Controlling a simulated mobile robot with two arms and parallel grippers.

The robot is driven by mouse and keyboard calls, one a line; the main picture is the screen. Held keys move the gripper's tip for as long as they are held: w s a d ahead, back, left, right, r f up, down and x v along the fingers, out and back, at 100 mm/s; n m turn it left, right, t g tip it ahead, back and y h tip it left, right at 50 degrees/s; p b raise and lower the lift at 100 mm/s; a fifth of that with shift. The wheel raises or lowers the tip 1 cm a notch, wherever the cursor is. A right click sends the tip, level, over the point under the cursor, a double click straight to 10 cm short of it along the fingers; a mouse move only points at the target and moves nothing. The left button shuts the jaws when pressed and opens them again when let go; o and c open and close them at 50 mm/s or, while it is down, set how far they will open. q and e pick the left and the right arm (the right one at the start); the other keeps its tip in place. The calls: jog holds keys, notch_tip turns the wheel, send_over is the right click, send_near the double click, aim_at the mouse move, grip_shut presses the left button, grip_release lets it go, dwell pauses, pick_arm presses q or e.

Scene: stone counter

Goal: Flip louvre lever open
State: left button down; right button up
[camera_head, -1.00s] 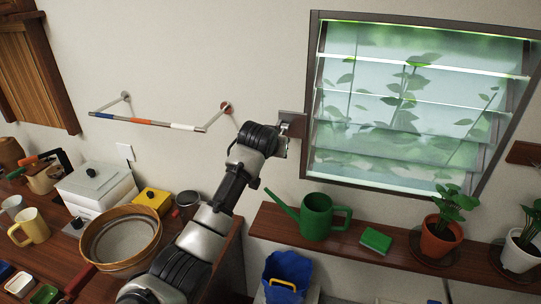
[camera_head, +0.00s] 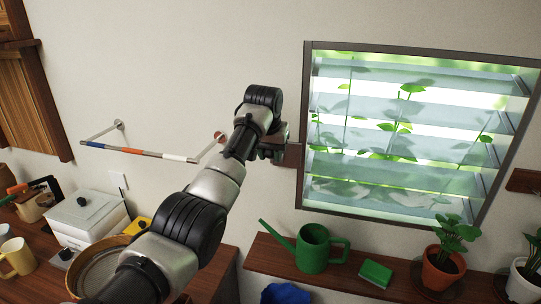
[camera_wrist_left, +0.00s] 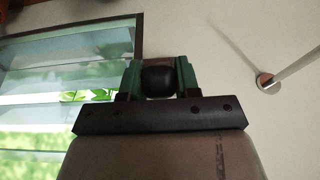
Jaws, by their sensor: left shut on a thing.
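The louvre window (camera_head: 415,130) is in the right half of the head view. Its glass slats are tilted, with bright gaps between them. My left gripper (camera_head: 272,154) is at the window's left frame, by the brown lever mount (camera_head: 292,155). In the left wrist view my left gripper (camera_wrist_left: 158,80) has its green fingers shut on the black lever knob (camera_wrist_left: 158,82). The lever's arm is mostly hidden behind the gripper. My right gripper is not in view.
A striped wall rail (camera_head: 138,152) is left of my arm. A shelf (camera_head: 330,280) below the window holds a green watering can (camera_head: 313,250), a green block (camera_head: 375,273) and potted plants (camera_head: 445,255). Boxes, mugs and a sieve crowd the counter at lower left.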

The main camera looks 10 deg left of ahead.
pick_arm(q)
jog(key=shift+w+r, duration=0.1)
jog(key=shift+r, duration=0.3)
jog(key=c, duration=1.1)
grip_release()
jog(key=o, duration=0.3)
jog(key=shift+w+f, duration=0.1)
jog(key=shift+f, duration=0.15)
jog(key=shift+s+r+b, duration=0.2)
jog(key=shift+r+b, duration=0.15)
jog(key=b+v, duration=0.3)
jog(key=v, duration=0.7)
jog(key=shift+b, duration=0.35)
jog(key=shift+f, duration=0.1)
